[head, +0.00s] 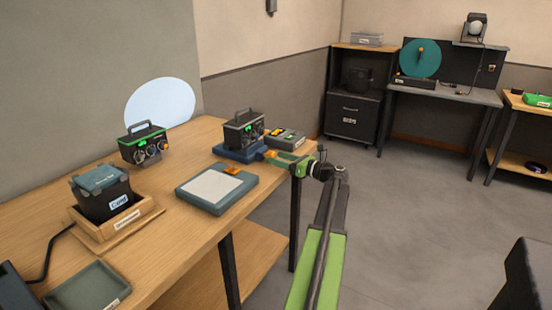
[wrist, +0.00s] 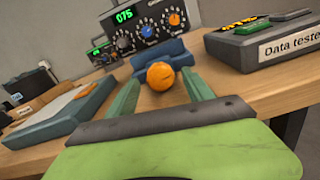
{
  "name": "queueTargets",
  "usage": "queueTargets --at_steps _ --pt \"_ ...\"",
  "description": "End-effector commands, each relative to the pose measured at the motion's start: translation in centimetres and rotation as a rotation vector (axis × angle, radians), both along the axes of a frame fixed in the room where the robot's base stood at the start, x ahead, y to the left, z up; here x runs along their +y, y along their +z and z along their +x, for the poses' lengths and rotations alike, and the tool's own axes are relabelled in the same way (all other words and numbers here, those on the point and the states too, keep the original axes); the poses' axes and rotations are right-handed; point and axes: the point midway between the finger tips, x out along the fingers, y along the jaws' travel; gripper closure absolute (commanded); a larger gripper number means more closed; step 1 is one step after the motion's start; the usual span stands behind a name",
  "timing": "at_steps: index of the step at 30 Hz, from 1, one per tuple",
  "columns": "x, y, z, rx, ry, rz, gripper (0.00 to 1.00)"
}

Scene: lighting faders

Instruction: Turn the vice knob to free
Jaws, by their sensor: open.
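The blue vice (head: 228,154) sits near the table's far right edge with a dark device (head: 243,130) standing in it. The vice's round orange knob (head: 270,154) faces my arm. In the wrist view the knob (wrist: 160,76) appears centred between my two green fingers, in front of the blue vice body (wrist: 172,52). My gripper (head: 280,158) is open, with one finger on each side of the knob. I cannot tell whether the fingers touch it. The device in the vice (wrist: 150,30) shows a lit "075" display and an orange dial.
A data tester (head: 287,138) sits right beside the vice. A grey-blue pad with a white top (head: 213,188) lies in front. A second device (head: 145,146), a wooden box (head: 153,207) holding a dark container, and an empty tray (head: 88,290) are on the left.

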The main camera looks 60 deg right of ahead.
Motion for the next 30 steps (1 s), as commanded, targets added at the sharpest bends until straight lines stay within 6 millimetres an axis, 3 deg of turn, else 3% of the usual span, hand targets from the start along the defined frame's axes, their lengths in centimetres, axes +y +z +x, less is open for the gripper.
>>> queueTargets --at_steps 5,14,27,30 --pt "0.0 0.0 1.8 0.0 0.0 0.0 0.4" --pt "-0.1 0.0 1.9 0.0 -0.002 0.0 0.41" --pt "-0.1 0.0 1.8 0.0 -0.002 0.0 0.99" --pt "-0.1 0.0 1.8 0.0 -0.002 -0.001 1.0"
